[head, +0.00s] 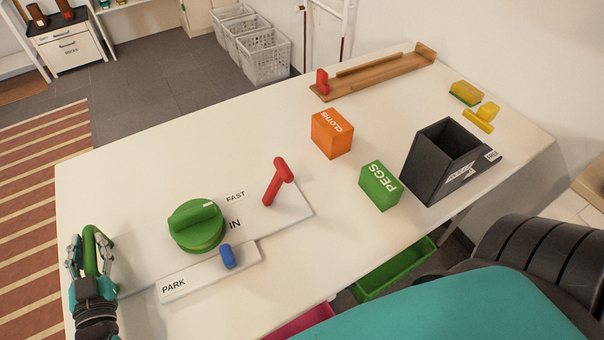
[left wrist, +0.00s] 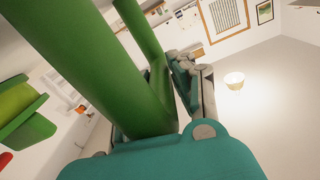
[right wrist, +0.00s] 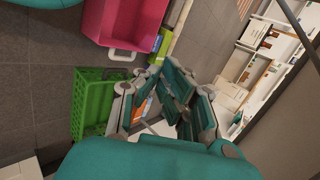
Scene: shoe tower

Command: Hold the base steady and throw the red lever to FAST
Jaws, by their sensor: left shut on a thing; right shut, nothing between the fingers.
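The red lever (head: 272,188) stands on the white base board (head: 292,214), its knobbed top tilted up and right. The FAST label (head: 235,197) lies on the board left of the lever's foot. My left gripper (head: 88,252) is shut on a green handle (head: 91,250) at the base's left end; the green handle (left wrist: 95,65) fills much of the left wrist view. My right gripper (right wrist: 175,82) shows only in the right wrist view, shut and empty, away from the lever.
A green knob (head: 196,224) and a blue slider (head: 228,257) near the PARK label (head: 173,287) sit left of the lever. An orange box (head: 331,135), a green PEGS box (head: 379,188) and a dark bin (head: 425,165) stand right. A pink bin (right wrist: 125,22) shows below.

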